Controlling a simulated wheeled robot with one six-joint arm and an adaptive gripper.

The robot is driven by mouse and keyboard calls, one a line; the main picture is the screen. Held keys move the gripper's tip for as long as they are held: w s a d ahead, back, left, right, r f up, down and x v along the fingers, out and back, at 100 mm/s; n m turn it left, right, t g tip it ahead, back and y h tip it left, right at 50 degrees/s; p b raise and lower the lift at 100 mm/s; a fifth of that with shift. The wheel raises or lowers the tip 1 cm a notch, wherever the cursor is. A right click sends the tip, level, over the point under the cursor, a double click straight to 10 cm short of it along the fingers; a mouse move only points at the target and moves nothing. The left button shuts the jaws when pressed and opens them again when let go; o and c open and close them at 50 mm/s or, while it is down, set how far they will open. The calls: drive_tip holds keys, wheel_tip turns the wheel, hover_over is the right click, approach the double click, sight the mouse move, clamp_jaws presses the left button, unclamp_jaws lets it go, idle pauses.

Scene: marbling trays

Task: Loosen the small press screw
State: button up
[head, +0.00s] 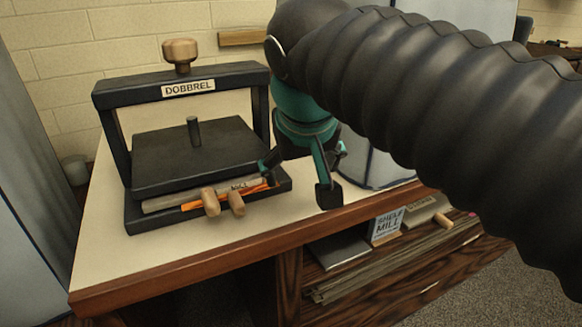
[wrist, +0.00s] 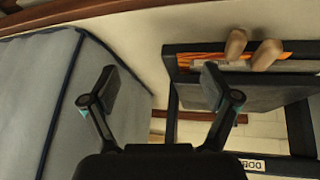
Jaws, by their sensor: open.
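The small press (head: 190,160) stands on the bench at the left in the head view, a black frame labelled DOBBREL. Its screw has a round wooden knob (head: 180,52) on top of the crossbar, and a short dark post (head: 194,131) rises from the platen below. A grey board and orange material lie under the platen, with two wooden pegs (head: 222,203) at the front. My gripper (head: 297,182) is open and empty, pointing down beside the press's right front. In the wrist view my gripper (wrist: 157,88) shows parted fingers, the right one overlapping the press (wrist: 240,92). The knob is out of that view.
The bench top (head: 95,265) is clear left and in front of the press. A pale blue-grey object with dark edging (head: 375,165) stands right of my gripper and shows large in the wrist view (wrist: 40,90). A shelf below holds flat sheets and a SHELF MILL box (head: 387,225).

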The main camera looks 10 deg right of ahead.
drive_tip(key=shift+s+d+f, duration=0.2)
drive_tip(key=shift+s+f, duration=0.15)
drive_tip(key=shift+f, duration=0.1)
